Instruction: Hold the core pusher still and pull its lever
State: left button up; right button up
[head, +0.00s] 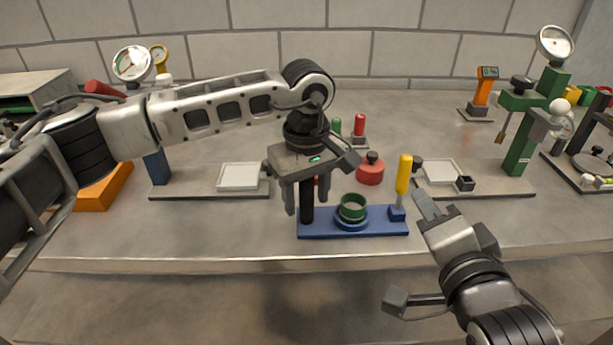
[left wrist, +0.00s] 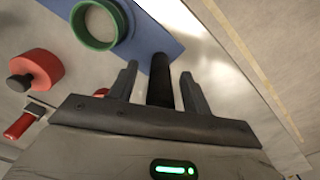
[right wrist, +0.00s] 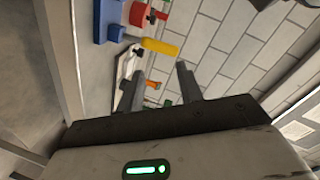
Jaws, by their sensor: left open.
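The core pusher has a blue base (head: 380,222) near the table's front edge, with a green ring (head: 352,208) in its middle. A black post (head: 307,214) stands at its left end and a yellow-handled lever (head: 404,174) stands upright at its right end. My left gripper (head: 306,200) points down over the post, open; in the left wrist view the post (left wrist: 160,82) stands between its fingers, with no clear grip. My right gripper (head: 424,203) is just right of the lever, with its fingers apart in the right wrist view and the yellow handle (right wrist: 160,47) beyond the fingertips.
A red round weight (head: 370,170) sits behind the pusher. A gauge stand with a white plate (head: 238,178) is at left, and a green stand (head: 522,140) is at right. The table's front strip (head: 200,240) is clear.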

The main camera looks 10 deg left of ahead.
pick_arm(q)
jog(key=shift+f, duration=0.2)
jog(key=c, duration=1.1)
grip_shut()
pick_arm(e)
jog(key=shift+o, duration=0.5)
